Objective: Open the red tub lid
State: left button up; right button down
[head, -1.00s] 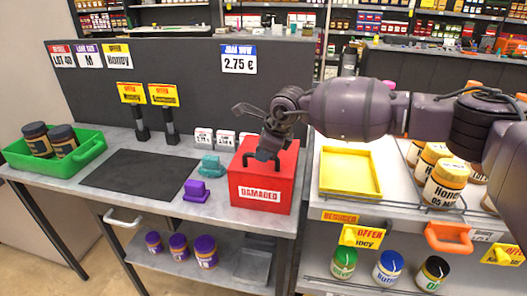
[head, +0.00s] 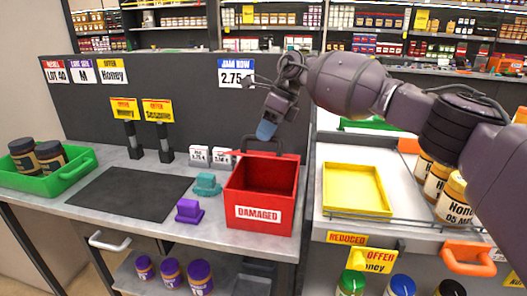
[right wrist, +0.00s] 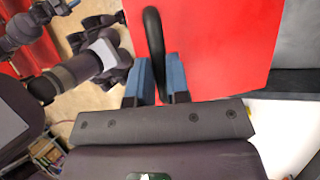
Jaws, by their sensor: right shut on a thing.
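The red tub (head: 259,213) labelled "DAMAGED" stands at the right end of the grey counter. Its top is open and its empty inside shows in the head view. The lid is swung up and back; its red panel (right wrist: 215,45) fills the upper right of the right wrist view. Its black loop handle (right wrist: 153,40) passes between my right gripper's blue fingers (right wrist: 160,80). In the head view my right gripper (head: 267,129) is above the tub's back edge, shut on that handle. My left gripper does not show in the head view.
A teal block (head: 207,185) and a purple block (head: 189,211) sit left of the tub. A black mat (head: 130,195) and a green tray (head: 78,172) with dark jars lie farther left. A yellow tray (head: 354,190) and honey jars (head: 452,198) stand to the right.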

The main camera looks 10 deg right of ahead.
jog(key=shift+w+d+b, duration=0.1)
jog(key=shift+w+b, duration=0.2)
jog(key=shift+w, duration=0.15)
jog(key=shift+w+d+r+b, duration=0.2)
jog(key=shift+w+r+b, duration=0.2)
jog(key=shift+r, duration=0.15)
jog(key=shift+w+d+r, duration=0.1)
jog(key=shift+w+r, duration=0.2)
jog(key=shift+r, duration=0.15)
